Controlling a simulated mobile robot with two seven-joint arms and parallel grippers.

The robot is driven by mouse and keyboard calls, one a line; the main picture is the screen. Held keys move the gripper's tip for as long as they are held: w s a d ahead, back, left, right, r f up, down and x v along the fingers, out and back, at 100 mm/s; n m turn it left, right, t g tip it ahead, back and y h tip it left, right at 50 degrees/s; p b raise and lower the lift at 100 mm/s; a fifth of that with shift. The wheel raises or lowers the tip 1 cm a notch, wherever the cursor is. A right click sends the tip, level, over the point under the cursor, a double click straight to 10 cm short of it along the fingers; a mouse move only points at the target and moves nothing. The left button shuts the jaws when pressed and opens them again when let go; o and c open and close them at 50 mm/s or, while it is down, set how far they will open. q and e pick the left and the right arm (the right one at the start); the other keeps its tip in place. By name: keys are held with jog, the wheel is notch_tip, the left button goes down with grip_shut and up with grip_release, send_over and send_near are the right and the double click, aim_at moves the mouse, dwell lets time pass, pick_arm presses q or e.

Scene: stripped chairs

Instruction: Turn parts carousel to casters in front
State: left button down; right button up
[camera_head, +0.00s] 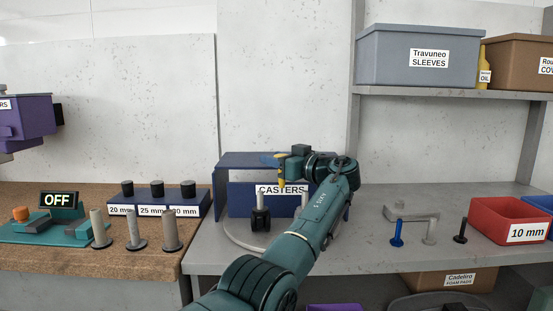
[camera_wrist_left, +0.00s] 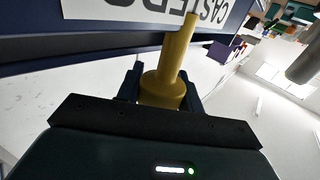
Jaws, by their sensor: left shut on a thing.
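The parts carousel (camera_head: 235,197) is a navy blue divided stand on a round grey base (camera_head: 240,238), on the grey bench. Its white CASTERS label (camera_head: 281,190) faces me, partly covered by my arm. A black caster with a grey stem (camera_head: 260,218) stands at its front, and another grey stem shows beside my arm. My left gripper (camera_head: 284,168) is shut on a yellow handle (camera_head: 282,181) at the carousel's top. In the left wrist view, the gripper (camera_wrist_left: 162,92) holds the yellow handle (camera_wrist_left: 175,55) close to the label (camera_wrist_left: 150,8). My right gripper is not in view.
Left of the carousel, a brown bench holds a blue rack (camera_head: 158,208) of black-topped pegs and an OFF display (camera_head: 58,199). A shelf (camera_head: 440,91) with bins hangs above right.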

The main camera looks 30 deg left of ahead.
pick_arm(q)
jog(key=c, duration=0.9)
grip_release()
jog(key=v, duration=1.3)
